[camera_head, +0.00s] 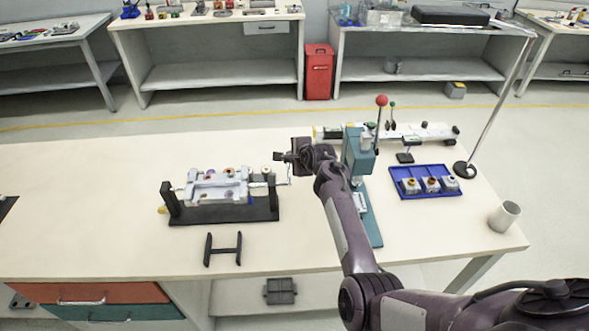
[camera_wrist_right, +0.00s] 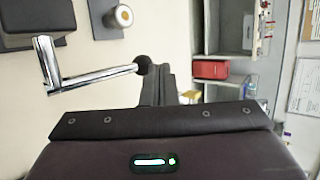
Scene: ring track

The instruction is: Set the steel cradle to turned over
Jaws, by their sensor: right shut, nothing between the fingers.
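The steel cradle (camera_head: 215,187) sits level between two black end posts on a black base, left of centre on the table in the head view. Small coloured parts show on it. A bent steel crank (camera_head: 288,182) comes out of the right post; it shows large in the right wrist view (camera_wrist_right: 95,76), with its dark end close to my fingers. My right gripper (camera_head: 279,157) is shut and empty, above and beside the crank. Whether it touches the crank end I cannot tell. My left gripper is out of view.
A teal press (camera_head: 359,160) stands close to the right of my right forearm. A blue tray (camera_head: 408,193) with small blocks, a grey cup (camera_head: 504,215) and a lamp stand lie further right. A black H-shaped stand (camera_head: 223,250) lies in front of the cradle.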

